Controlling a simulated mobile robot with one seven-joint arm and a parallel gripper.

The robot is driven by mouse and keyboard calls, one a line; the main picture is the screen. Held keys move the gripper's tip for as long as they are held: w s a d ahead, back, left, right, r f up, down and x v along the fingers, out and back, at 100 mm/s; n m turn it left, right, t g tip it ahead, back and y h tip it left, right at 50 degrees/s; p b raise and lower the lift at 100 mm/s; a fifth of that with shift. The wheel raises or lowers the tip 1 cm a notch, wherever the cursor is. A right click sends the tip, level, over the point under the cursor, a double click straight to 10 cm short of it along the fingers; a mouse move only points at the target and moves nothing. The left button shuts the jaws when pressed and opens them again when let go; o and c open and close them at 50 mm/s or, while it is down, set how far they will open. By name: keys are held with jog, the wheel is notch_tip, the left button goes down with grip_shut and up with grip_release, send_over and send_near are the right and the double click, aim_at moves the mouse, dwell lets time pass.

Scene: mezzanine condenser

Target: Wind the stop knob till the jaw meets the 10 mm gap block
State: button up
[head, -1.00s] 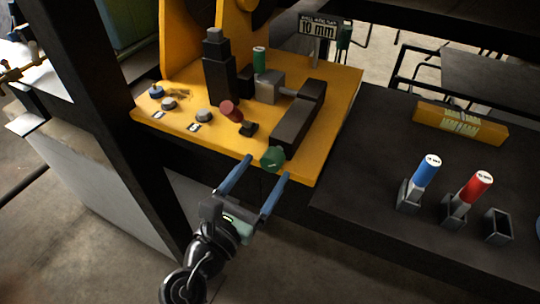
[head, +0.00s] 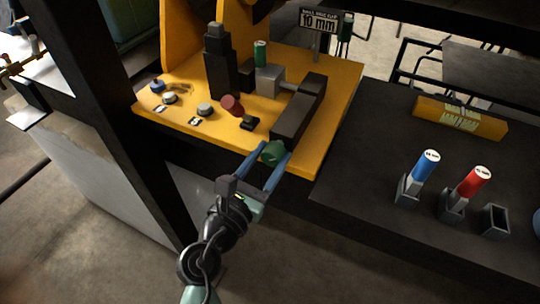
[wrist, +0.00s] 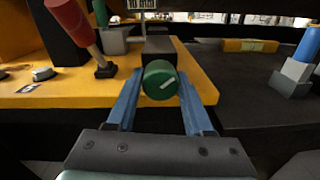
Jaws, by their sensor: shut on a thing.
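The green stop knob (head: 273,152) is on the front end of a black housing (head: 300,110) on the yellow bench plate. In the wrist view, the knob (wrist: 160,80) shows a pale, slanted index line. My gripper (head: 278,153) is shut on the knob, one blue finger on each side. A green-handled gap block (head: 260,54) stands upright between a black block and the grey jaw (head: 269,80). A rod joins the jaw to the housing. I cannot tell whether jaw and block touch. A sign (head: 319,21) behind reads 10 mm.
On the dark table to the right are blue (head: 425,167) and red (head: 474,183) handled blocks in holders, and an empty holder (head: 495,221). A dark post (head: 105,110) rises at left.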

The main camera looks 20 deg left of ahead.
grip_shut()
jog(key=m+b, duration=0.1)
jog(key=m, duration=0.3)
jog(key=shift+m, duration=0.4)
jog(key=o, duration=1.3)
grip_release()
jog(key=shift+c, duration=0.2)
